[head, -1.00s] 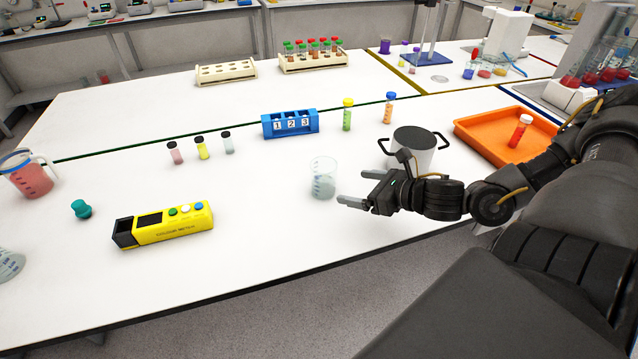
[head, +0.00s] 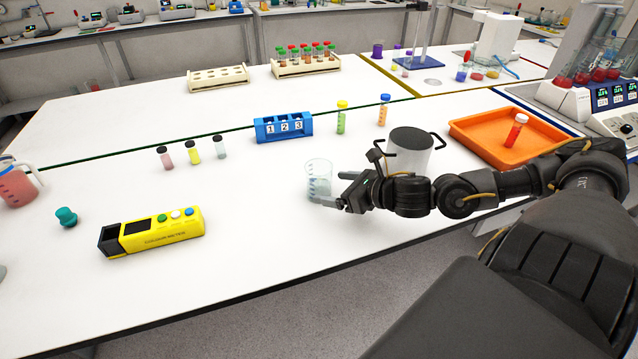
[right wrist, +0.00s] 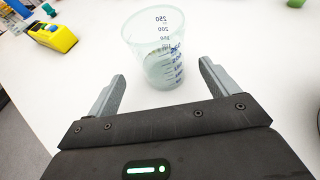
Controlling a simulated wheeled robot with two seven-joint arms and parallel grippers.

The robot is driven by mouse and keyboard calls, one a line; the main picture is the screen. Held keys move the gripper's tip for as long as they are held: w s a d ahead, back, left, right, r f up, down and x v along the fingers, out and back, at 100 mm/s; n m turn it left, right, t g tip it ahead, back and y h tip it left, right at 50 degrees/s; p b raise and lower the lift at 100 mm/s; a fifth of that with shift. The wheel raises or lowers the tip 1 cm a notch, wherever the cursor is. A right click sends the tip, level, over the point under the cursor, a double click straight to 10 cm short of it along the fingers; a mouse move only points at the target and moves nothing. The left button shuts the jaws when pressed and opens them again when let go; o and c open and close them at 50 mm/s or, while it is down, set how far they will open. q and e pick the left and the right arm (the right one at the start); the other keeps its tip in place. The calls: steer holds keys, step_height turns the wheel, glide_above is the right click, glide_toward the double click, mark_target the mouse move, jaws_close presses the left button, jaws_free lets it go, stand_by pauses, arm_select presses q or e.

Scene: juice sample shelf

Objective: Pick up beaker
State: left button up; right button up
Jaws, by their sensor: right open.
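A clear glass beaker (head: 318,177) with blue graduation marks stands upright on the white table, near the middle of the head view. It also shows in the right wrist view (right wrist: 156,50), just ahead of the fingertips. My right gripper (head: 332,188) is open and low over the table, to the right of the beaker. In the right wrist view my right gripper (right wrist: 162,78) has one finger on each side, with the lower part of the beaker lined up with the gap. I cannot tell if either finger touches it. My left gripper is not in view.
A silver pot (head: 409,155) with black handles stands just behind my right gripper. A yellow colour meter (head: 152,232) lies to the left, and a blue numbered rack (head: 284,127) stands behind. An orange tray (head: 482,133) is at the right.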

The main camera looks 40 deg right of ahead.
mark_target(330, 183)
steer(key=shift+w, duration=0.1)
steer(key=p+x, duration=0.1)
steer(key=x, duration=0.1)
steer(key=p+x, duration=0.1)
steer(key=x, duration=0.1)
steer(key=shift+w+d+r, duration=0.15)
steer(key=shift+d+r, duration=0.05)
steer(key=shift+r, duration=0.2)
steer(key=shift+w+a+f, duration=0.2)
steer(key=shift+w+f, duration=0.15)
steer(key=shift+w, duration=0.15)
steer(key=c, duration=1.2)
steer(key=shift+r, duration=0.2)
